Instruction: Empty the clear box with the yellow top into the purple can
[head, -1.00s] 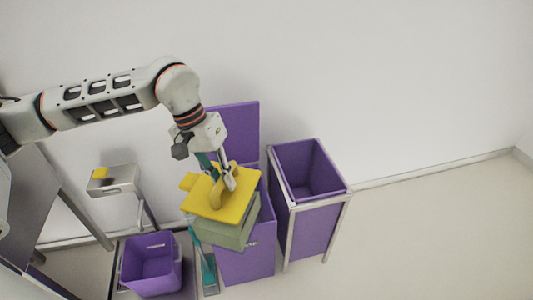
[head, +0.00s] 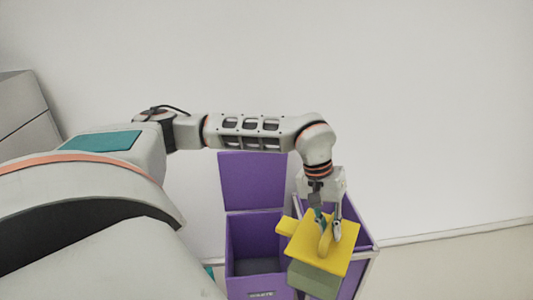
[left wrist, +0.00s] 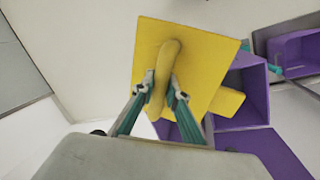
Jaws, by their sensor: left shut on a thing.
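My left gripper (head: 329,224) is shut on the handle of the yellow top (head: 341,247) of the clear box. The box body (head: 313,280) looks grey-green and hangs under the top, slightly tilted. It is in front of a framed purple can (head: 367,242) and hides much of it. A second purple can (head: 239,236) with a raised lid stands open to the left, with a label on its front. The left wrist view shows the fingers (left wrist: 163,92) on either side of the yellow handle (left wrist: 167,62). The box's contents are hidden. My right gripper is out of view.
A pale wall (head: 430,110) stands close behind the cans. Floor (head: 450,270) is free at the right. In the left wrist view a smaller purple bin (left wrist: 296,52) shows at the upper right. My own pale body parts fill the lower left of the head view.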

